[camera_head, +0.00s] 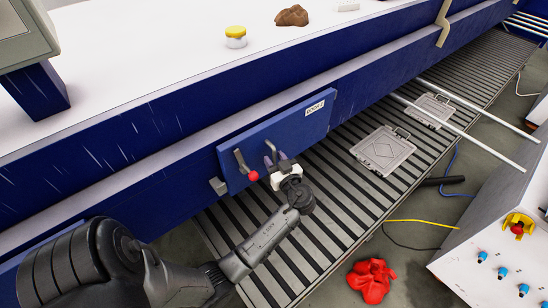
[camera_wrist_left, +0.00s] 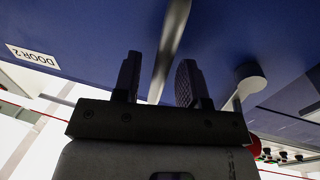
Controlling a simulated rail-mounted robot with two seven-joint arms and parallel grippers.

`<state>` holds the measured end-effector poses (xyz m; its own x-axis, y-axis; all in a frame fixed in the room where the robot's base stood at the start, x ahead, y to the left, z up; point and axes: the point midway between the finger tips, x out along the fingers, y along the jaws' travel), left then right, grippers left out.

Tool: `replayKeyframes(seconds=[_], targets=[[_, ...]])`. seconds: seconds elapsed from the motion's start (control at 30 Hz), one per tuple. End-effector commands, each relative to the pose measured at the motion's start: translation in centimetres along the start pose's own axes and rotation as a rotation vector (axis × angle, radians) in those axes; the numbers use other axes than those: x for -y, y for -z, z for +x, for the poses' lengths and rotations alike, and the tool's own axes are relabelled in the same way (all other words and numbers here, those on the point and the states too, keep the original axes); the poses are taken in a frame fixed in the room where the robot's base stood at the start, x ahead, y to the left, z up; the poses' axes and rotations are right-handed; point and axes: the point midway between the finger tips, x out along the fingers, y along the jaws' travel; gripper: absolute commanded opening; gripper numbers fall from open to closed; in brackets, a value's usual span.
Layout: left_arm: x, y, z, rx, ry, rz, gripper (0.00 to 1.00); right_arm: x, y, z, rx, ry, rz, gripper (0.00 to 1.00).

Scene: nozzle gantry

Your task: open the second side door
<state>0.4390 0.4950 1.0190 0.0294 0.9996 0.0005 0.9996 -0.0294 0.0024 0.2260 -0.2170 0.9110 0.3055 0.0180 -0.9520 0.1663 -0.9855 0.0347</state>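The second side door is a blue panel (camera_head: 290,132) on the side of the blue gantry; it looks closed. Its white label (camera_head: 315,107) also shows in the wrist view, reading "DOOR 2" (camera_wrist_left: 33,55). A metal handle bar (camera_wrist_left: 171,45) is on the panel. A lever (camera_head: 240,160) with a red ball knob (camera_head: 253,176) sits to its left in the head view. My left gripper (camera_head: 282,163) is at the handle. In the wrist view its fingers (camera_wrist_left: 158,82) are apart, with the bar between them and gaps on both sides. My right gripper is out of view.
A slatted grey walkway (camera_head: 325,180) runs below the door, with grey hatch plates (camera_head: 383,151) on it. Two pale rails (camera_head: 470,130) cross above it. A red cloth (camera_head: 371,280) lies on the floor. A white control box (camera_head: 500,260) stands at the right.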

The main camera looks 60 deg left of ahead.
Motion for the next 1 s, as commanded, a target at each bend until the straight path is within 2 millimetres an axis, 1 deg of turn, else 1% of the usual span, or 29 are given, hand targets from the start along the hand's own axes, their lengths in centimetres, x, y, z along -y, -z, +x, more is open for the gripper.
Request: replayKeyframes(seconds=[0.13, 0.43, 0.83, 1.0], targets=[[0.00, 0.01, 0.55, 0.000, 0.000, 0.001, 0.39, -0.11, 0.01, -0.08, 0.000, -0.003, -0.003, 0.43], [0.00, 0.00, 0.65, 0.000, 0.000, 0.000, 0.39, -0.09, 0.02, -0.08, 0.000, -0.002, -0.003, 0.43], [0.01, 0.00, 0.63, 0.000, 0.000, 0.000, 0.00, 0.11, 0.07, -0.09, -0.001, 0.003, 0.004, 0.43], [0.01, 0.01, 0.62, 0.000, 0.000, 0.000, 0.00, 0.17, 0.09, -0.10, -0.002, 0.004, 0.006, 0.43]])
